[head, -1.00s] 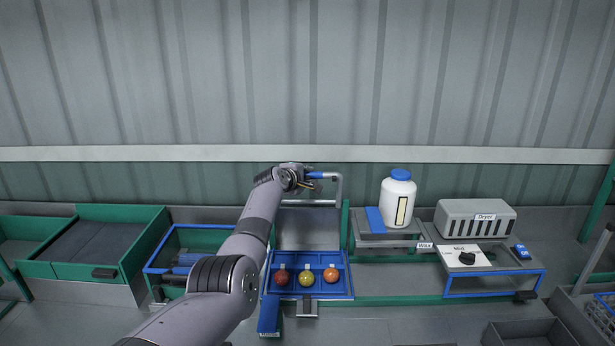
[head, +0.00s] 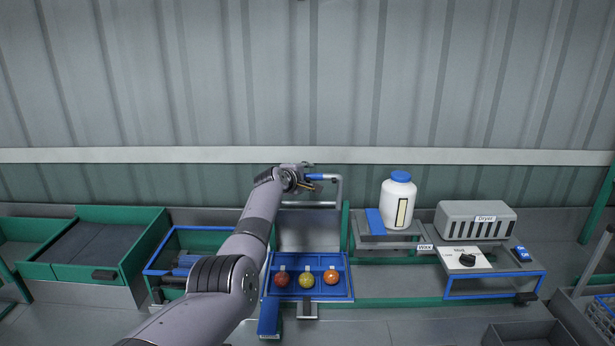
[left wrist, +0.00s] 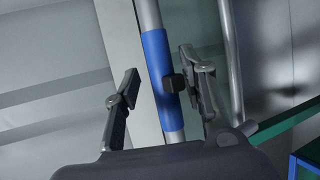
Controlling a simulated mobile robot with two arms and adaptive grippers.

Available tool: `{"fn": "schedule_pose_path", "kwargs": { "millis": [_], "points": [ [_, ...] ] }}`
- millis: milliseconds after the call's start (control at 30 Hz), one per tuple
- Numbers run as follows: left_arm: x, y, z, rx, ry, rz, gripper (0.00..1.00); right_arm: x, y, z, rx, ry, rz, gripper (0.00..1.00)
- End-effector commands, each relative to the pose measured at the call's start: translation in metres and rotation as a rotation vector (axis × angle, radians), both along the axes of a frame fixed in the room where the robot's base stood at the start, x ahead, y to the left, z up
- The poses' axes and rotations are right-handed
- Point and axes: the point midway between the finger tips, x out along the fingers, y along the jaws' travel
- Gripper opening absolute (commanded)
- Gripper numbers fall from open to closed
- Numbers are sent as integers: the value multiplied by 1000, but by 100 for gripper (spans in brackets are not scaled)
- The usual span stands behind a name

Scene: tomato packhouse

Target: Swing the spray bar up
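The spray bar is a grey bent tube (head: 339,188) at the back of the washing station, with a blue sleeve (head: 321,177). In the left wrist view the blue sleeve (left wrist: 160,75) runs lengthwise between the fingers. My left gripper (head: 312,183) is at the sleeve in the head view. In the left wrist view my left gripper (left wrist: 160,92) has its fingers spread, one on each side of the sleeve. A gap shows on the left; the right finger is close, and I cannot tell if it touches. My right gripper is not in view.
Below is a blue tray (head: 343,291) with three tomatoes (head: 307,279). To the right stand a white bottle (head: 398,199) with a blue cap and a grey dryer (head: 475,219). A green-framed bin (head: 122,268) stands left. The corrugated wall (head: 300,80) is behind.

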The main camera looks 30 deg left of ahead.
Motion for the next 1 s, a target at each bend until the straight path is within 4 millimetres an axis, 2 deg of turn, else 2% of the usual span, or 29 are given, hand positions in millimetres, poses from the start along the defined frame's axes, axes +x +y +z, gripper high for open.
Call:
{"fn": "schedule_pose_path", "kwargs": {
  "millis": [267,467,1000],
  "points": [
    [-6,0,1,0,0,-2,39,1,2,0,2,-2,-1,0],
    [-21,-1,6,3,-1,-2,39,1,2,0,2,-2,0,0],
    [-85,-3,28,1,-2,1,39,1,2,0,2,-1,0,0]
  ]
}}
